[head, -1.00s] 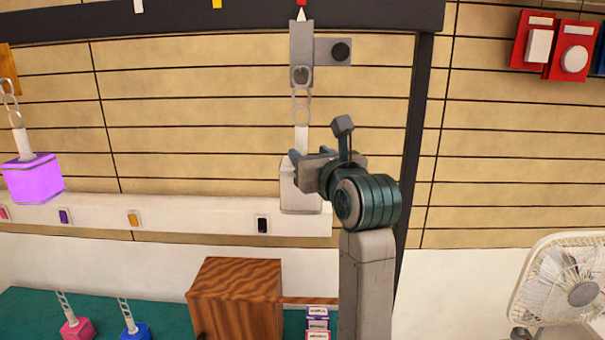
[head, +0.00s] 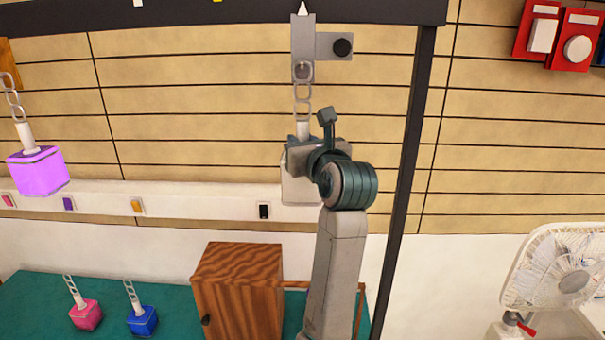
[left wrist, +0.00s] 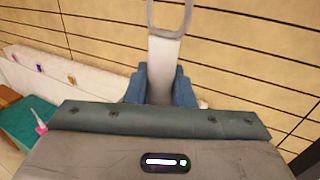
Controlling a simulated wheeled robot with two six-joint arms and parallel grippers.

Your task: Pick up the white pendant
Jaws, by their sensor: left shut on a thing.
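The white pendant (head: 299,191) hangs by its chain (head: 302,97) from a grey bracket (head: 303,45) on the dark overhead beam. My left gripper (head: 301,143) is at the pendant's white stem, above its block, and hides part of both. In the left wrist view the two fingers (left wrist: 160,85) are shut on the white stem (left wrist: 162,65), with a chain link (left wrist: 170,15) above it. The pendant's block is hidden there. My right gripper is not in view.
A lit purple pendant (head: 38,171) hangs at the left. Pink (head: 86,315) and blue (head: 142,320) pendants lie on the green table (head: 165,290) beside a wooden cabinet (head: 238,290). A dark post (head: 408,150) stands right of my arm. A fan (head: 560,270) is at the lower right.

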